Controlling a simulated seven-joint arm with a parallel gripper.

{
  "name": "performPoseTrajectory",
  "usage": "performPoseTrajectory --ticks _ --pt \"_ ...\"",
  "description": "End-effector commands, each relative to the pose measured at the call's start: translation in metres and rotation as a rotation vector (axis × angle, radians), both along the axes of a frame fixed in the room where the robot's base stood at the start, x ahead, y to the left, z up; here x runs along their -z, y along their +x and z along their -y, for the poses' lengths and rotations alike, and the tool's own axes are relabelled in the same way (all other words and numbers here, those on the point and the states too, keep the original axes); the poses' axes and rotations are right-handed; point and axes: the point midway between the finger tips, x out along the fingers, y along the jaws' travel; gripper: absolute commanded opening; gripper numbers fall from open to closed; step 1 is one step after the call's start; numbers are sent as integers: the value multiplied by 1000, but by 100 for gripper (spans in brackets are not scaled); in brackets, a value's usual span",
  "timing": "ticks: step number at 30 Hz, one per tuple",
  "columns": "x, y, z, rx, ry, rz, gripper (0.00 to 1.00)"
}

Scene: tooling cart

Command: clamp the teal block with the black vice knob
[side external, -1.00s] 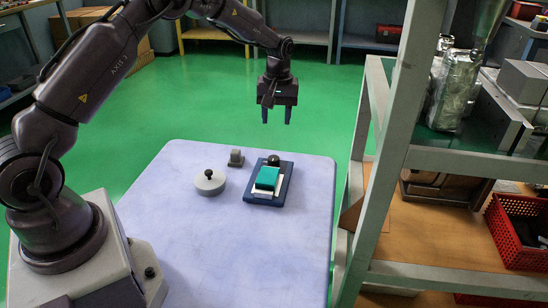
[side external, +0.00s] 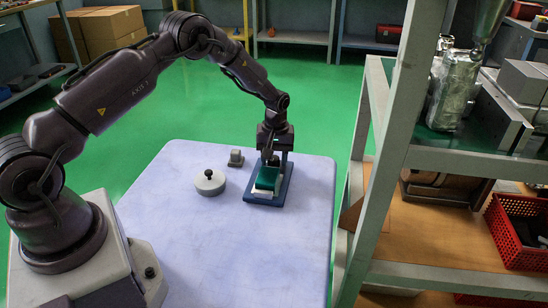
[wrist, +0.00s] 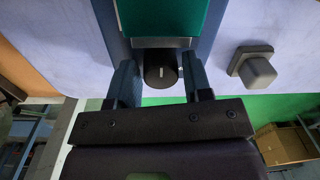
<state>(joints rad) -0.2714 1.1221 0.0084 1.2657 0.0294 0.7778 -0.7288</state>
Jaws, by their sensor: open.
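The teal block (side external: 267,179) sits on the dark blue vice base (side external: 282,187) on the cart top. It also shows at the top of the wrist view (wrist: 163,15). A grey jaw plate (wrist: 162,43) lies between the block and the black vice knob (wrist: 160,75). The knob has a white mark pointing along the picture's vertical. My gripper (wrist: 160,76) is open, with one finger on each side of the knob; I cannot tell whether either finger touches it. In the side view my gripper (side external: 273,155) hides the knob.
A round grey piece with a black knob (side external: 210,183) and a small grey block (side external: 236,158) stand left of the vice. A metal shelf frame (side external: 388,150) rises close to the right of the cart top (side external: 235,250). The front of the cart top is clear.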

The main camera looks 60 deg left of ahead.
Motion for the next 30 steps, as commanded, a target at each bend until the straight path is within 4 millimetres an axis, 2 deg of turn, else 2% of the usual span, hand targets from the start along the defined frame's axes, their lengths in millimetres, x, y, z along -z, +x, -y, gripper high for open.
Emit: performPoseTrajectory --ticks 5,6,10,16,24,30 --pt "0 0 0 0 0 0 46" --pt "0 0 0 0 0 0 41" --pt "0 0 0 0 0 0 11" --pt "0 0 0 44 -1 0 11" --pt "-1 -1 0 332 0 -2 11" --pt "-1 -1 0 411 0 -1 11"
